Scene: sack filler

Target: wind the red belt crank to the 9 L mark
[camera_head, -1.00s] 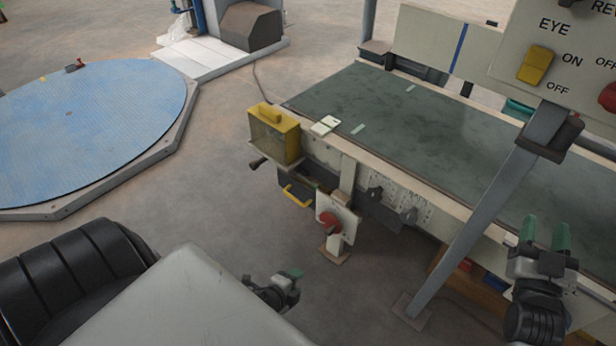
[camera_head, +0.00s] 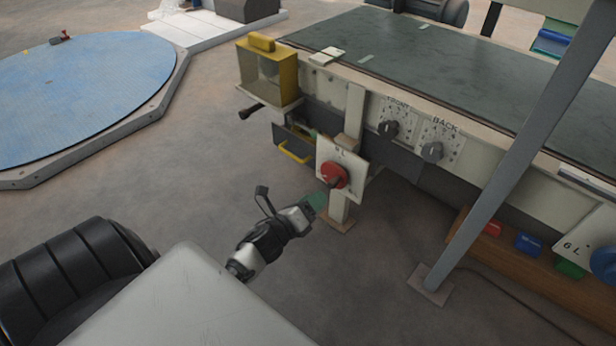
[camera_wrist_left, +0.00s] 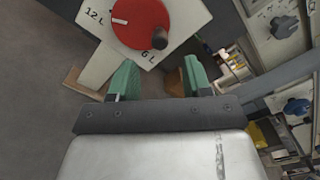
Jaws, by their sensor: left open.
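The red belt crank (camera_head: 334,175) sits on a white plate (camera_head: 352,186) on a post at the machine's front left corner. In the left wrist view the crank (camera_wrist_left: 138,22) is a red disc with a dark knob (camera_wrist_left: 160,38) at its lower right. A white line on the disc lies on the side of the 12 L label; a 6 L label is below the knob. The 9 L mark is not readable. My left gripper (camera_head: 316,203) is open and empty, just below and left of the crank. Its green fingers (camera_wrist_left: 160,80) are apart, short of the knob. My right gripper is not in view.
A yellow box (camera_head: 268,75) is up left, with a yellow-handled drawer (camera_head: 296,152) below. A grey slanted post (camera_head: 500,180) and a blue dial (camera_head: 604,264) stand right. Floor around the gripper is clear.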

